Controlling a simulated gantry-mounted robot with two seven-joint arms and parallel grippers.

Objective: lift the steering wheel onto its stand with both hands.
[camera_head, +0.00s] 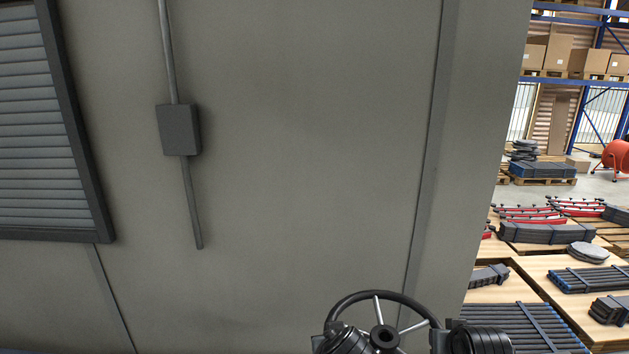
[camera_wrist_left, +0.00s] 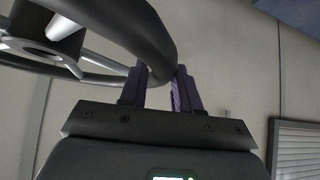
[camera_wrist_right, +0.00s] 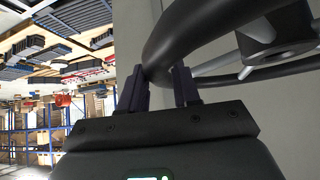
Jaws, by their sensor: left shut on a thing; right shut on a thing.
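The steering wheel (camera_head: 376,295) has a black rim, light metal spokes and a round dark hub (camera_head: 384,337). It shows at the bottom of the head view, upright or tilted, with its lower part cut off. My left gripper (camera_head: 325,338) is at the rim's left side, and my right gripper (camera_head: 437,335) is at its right side. In the left wrist view the left fingers (camera_wrist_left: 160,88) are shut on the rim (camera_wrist_left: 140,35). In the right wrist view the right fingers (camera_wrist_right: 160,88) are shut on the rim (camera_wrist_right: 190,30). The stand cannot be made out.
A large grey wall panel (camera_head: 310,150) fills most of the head view behind the wheel, with a conduit box (camera_head: 179,130) and a louvred vent (camera_head: 45,130). To the right are wooden tables (camera_head: 530,270) with black bundled parts, and blue racks (camera_head: 575,80) with cartons farther back.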

